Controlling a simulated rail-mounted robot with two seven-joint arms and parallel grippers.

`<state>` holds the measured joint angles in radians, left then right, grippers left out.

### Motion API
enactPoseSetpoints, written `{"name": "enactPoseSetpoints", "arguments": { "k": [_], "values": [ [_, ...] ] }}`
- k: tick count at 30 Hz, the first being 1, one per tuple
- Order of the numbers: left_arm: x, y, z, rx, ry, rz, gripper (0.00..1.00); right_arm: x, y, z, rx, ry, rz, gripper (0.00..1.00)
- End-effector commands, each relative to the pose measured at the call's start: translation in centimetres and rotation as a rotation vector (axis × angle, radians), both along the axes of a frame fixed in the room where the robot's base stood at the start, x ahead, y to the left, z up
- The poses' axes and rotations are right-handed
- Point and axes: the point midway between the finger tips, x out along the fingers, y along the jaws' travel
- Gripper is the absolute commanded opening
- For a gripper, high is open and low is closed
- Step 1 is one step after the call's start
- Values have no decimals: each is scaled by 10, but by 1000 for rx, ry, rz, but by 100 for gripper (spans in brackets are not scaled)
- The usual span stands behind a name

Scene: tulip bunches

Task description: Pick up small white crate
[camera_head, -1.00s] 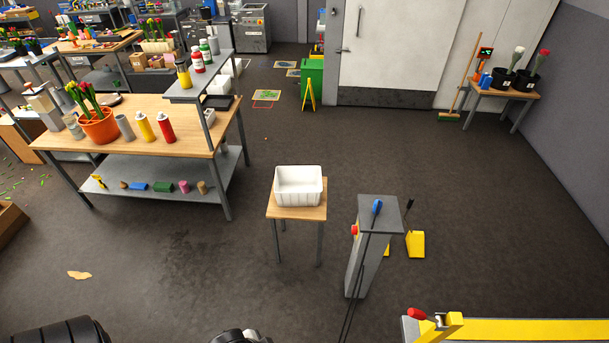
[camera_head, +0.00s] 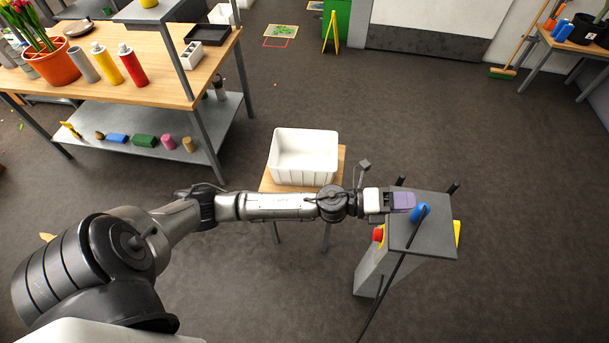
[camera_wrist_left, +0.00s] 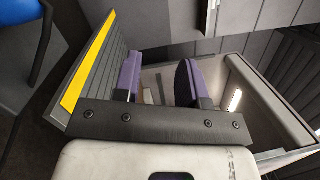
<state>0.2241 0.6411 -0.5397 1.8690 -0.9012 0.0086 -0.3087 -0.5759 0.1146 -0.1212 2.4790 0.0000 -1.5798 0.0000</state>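The small white crate (camera_head: 304,150) stands upright on a small wooden-topped stool (camera_head: 342,163) in the head view. It looks empty. My left arm reaches across in front of the stool. My left gripper (camera_head: 405,201), with purple fingers, is right of the crate in the picture, apart from it and overlapping the top of a grey pedestal. In the left wrist view the two purple fingers of this gripper (camera_wrist_left: 160,80) stand apart with nothing seen between them. I cannot tell from that view whether the crate is in it. My right gripper is not in view.
The grey pedestal (camera_head: 430,238) carries a blue-tipped lever (camera_head: 420,213) and a red button (camera_head: 378,234), close to my left gripper. A workbench (camera_head: 150,80) with pots and bottles stands to the left. Floor behind the stool is clear.

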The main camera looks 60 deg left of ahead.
Motion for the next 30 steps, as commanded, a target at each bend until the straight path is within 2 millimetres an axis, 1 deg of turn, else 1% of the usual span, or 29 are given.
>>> {"name": "enactPoseSetpoints", "arguments": {
  "k": [1, 2, 4, 5, 6, 7, 8, 9, 11, 12, 13, 14, 15, 17, 18, 21, 24, 25, 27, 30],
  "values": [
    [10, 4, -37, 148, -64, -81, 38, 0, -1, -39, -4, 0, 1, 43],
    [14, 6, -49, 231, -95, -132, 38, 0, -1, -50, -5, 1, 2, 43],
    [21, 17, -81, 436, -150, -248, 38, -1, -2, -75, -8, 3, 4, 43],
    [25, 25, -96, 525, -165, -293, 38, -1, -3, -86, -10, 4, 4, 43],
    [29, 39, -115, 642, -178, -356, 38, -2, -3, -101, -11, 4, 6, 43],
    [32, 51, -130, 731, -182, -401, 38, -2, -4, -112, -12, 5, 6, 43],
    [35, 65, -144, 817, -179, -443, 38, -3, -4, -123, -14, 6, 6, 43],
    [37, 86, -162, 930, -167, -499, 38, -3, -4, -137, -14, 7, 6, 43],
    [40, 123, -186, 1089, -132, -578, 38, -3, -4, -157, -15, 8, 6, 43],
    [41, 149, -199, 1186, -97, -625, 38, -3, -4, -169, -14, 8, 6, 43],
    [41, 170, -208, 1254, -65, -658, 38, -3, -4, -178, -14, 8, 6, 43],
    [40, 191, -215, 1318, -30, -689, 38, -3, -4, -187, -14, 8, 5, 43],
    [38, 218, -223, 1392, 21, -727, 38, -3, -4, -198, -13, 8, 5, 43],
    [32, 257, -231, 1486, 104, -777, 38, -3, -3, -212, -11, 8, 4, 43],
    [27, 281, -234, 1537, 162, -805, 38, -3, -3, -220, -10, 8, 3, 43],
    [13, 332, -237, 1628, 296, -863, 38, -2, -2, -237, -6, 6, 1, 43],
    [-1, 369, -236, 1677, 409, -903, 38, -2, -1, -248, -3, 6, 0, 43],
    [-4, 378, -234, 1687, 435, -911, 38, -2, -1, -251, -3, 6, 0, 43],
    [-11, 392, -233, 1700, 485, -928, 38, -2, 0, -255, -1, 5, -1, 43],
    [-18, 404, -237, 1709, 529, -942, 38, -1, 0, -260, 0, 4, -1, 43]
  ]
}}
